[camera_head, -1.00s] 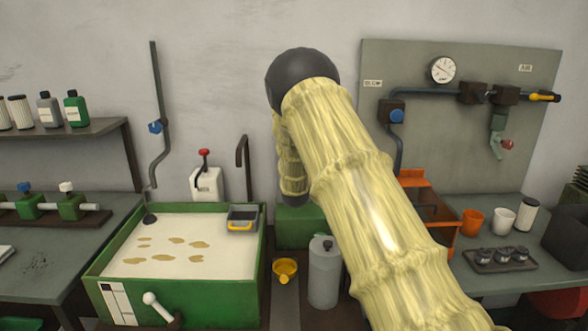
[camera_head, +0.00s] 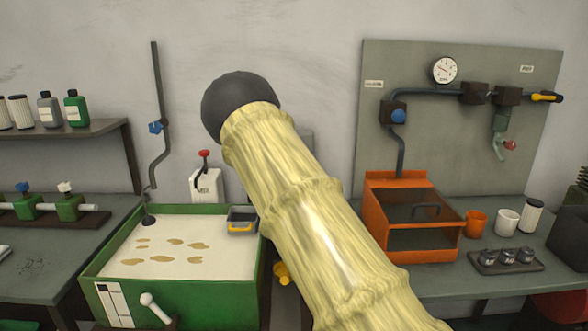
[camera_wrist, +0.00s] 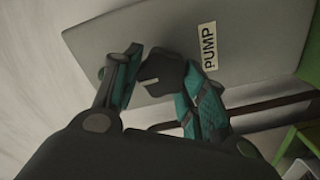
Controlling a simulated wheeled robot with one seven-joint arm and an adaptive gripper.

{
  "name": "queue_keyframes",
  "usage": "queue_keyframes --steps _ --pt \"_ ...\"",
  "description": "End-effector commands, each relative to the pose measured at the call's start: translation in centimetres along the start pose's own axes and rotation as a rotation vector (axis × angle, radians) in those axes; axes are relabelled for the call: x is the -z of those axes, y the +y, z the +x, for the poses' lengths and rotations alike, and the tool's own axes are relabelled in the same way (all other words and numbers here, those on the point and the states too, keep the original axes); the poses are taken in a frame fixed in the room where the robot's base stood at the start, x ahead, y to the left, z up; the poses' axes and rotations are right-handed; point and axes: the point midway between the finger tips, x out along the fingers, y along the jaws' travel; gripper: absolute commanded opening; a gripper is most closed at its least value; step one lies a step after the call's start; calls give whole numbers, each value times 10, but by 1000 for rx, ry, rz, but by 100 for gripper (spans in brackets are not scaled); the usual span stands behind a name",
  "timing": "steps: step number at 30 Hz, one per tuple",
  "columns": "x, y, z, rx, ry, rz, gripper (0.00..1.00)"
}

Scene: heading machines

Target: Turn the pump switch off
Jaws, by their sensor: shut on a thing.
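The pump switch (camera_wrist: 160,72) shows in the wrist view as a dark, angular knob on a grey box (camera_wrist: 262,45) with a "PUMP" label (camera_wrist: 208,46). My gripper (camera_wrist: 164,64) has its two teal-padded fingers on either side of the knob, shut on it. Whether the switch stands at on or off cannot be told. In the head view my yellow-sleeved arm hides the gripper and the switch. A sliver of a grey box shows beside the arm, but I cannot tell if it is the pump box.
A white box with a red-topped lever (camera_head: 204,187) stands on the left, behind the green tank (camera_head: 190,291). An orange case (camera_head: 378,198), cups and a small tray stand on the right bench. Green parts show at the wrist view's right edge.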

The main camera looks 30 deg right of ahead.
Motion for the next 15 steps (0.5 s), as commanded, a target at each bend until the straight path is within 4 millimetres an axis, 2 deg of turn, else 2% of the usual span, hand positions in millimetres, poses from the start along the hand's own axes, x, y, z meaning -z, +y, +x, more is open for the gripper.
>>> queue_keyframes --steps 10,11,14,15 --pt "0 -1 0 2 1 -4 18" --pt "1 -1 0 2 1 -3 48" --pt "0 -1 0 2 1 -3 66" --pt "0 -1 0 2 1 -3 66"
